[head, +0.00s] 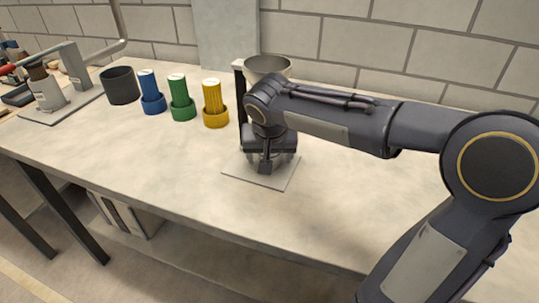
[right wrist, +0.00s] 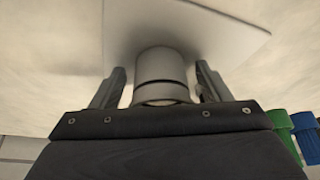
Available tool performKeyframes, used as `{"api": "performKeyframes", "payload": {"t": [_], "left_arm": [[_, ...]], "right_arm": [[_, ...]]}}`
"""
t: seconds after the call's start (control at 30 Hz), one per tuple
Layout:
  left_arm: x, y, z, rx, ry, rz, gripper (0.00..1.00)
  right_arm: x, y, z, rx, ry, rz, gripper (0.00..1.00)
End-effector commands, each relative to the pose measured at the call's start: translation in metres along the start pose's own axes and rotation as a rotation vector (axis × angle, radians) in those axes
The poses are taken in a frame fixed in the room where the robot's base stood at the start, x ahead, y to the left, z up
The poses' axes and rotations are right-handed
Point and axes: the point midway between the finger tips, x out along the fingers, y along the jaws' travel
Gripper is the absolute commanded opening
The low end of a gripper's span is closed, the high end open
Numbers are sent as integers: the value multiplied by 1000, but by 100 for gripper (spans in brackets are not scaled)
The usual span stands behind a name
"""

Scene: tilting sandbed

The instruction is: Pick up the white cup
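My right gripper (head: 269,163) points down over a thin pale square plate (head: 242,173) on the bench. In the right wrist view a whitish-grey cylinder with a dark band, which looks like the white cup (right wrist: 160,66), stands on the plate (right wrist: 228,30). The two fingers of my right gripper (right wrist: 162,80) are on either side of it, with a visible gap on both sides, so the gripper is open around it. In the head view the gripper hides the cup. My left gripper is out of view.
Behind and left on the bench (head: 120,160) stand yellow (head: 213,101), green (head: 179,97) and blue (head: 149,91) cylinders in matching holders, and a dark pot (head: 120,85). A metal bowl (head: 268,66) on a stand is close behind my right gripper. The bench's front left is clear.

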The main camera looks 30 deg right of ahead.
Motion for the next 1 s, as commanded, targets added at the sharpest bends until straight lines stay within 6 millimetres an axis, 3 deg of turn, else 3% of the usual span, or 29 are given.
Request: {"api": "performKeyframes", "payload": {"t": [0.03, 0.3, 0.37, 0.6, 0.8, 1.0], "left_arm": [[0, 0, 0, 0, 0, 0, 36], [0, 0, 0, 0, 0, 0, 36], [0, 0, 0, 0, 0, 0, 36], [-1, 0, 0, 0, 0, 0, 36], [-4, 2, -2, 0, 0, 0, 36], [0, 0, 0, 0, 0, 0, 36]], "right_arm": [[0, 0, 0, 0, 0, 0, 63], [0, 0, 0, 0, 0, 0, 28], [0, 0, 0, 0, 1, -1, 23], [-3, 0, -1, 0, 1, -1, 23], [-17, -1, -5, -1, 2, -2, 23], [-32, 0, 36, -4, 4, -1, 23]]}}
